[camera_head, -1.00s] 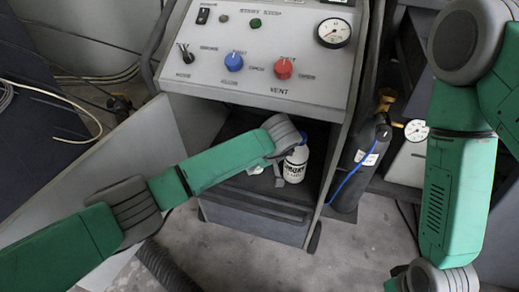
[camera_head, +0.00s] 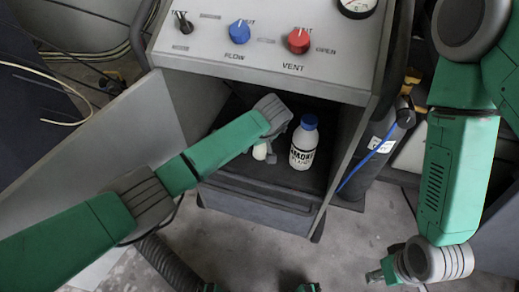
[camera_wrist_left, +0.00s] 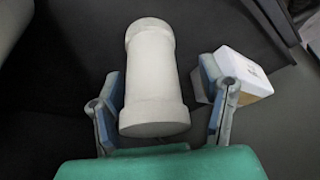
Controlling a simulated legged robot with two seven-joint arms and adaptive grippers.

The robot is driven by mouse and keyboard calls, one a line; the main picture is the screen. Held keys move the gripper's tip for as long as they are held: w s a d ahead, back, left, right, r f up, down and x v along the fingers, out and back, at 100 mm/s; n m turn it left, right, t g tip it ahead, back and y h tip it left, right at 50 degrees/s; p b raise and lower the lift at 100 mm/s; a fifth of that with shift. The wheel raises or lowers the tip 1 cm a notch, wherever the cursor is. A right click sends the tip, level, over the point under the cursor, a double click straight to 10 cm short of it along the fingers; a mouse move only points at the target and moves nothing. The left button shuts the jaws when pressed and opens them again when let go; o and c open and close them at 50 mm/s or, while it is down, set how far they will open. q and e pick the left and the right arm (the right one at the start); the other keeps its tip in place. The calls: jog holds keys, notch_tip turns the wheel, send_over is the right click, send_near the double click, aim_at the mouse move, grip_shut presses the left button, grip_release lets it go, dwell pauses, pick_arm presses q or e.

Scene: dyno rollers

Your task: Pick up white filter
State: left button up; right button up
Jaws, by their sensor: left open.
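The white filter (camera_wrist_left: 152,70), a pale cylinder with wider ends, lies between the two fingers of my left gripper (camera_wrist_left: 160,72) in the left wrist view. The fingers stand apart, with the right finger clearly off the filter; I cannot tell whether the left one touches it. In the head view, my left arm reaches into the open cabinet bay and hides most of the gripper. A small pale piece (camera_head: 260,152) shows beneath the wrist there, perhaps the filter. My right gripper (camera_head: 376,276) is low at the right, away from the cabinet, its fingers unclear.
A white bottle with a blue cap (camera_head: 304,143) stands in the bay, right of my left wrist. A white box (camera_wrist_left: 243,78) is beside the right finger. The control panel (camera_head: 270,60) overhangs the bay. A dark gas cylinder (camera_head: 375,150) stands right of the cabinet.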

pick_arm(q)
jog(key=shift+f, duration=0.25)
jog(key=shift+w+d, duration=0.1)
jog(key=shift+d, duration=0.1)
jog(key=shift+d+r, duration=0.1)
jog(key=shift+d, duration=0.05)
jog(key=shift+c, duration=1.1)
jog(key=shift+d, duration=0.1)
jog(key=c, duration=1)
jog(key=shift+a, duration=0.2)
jog(key=shift+a+r, duration=0.1)
jog(key=shift+a, duration=0.05)
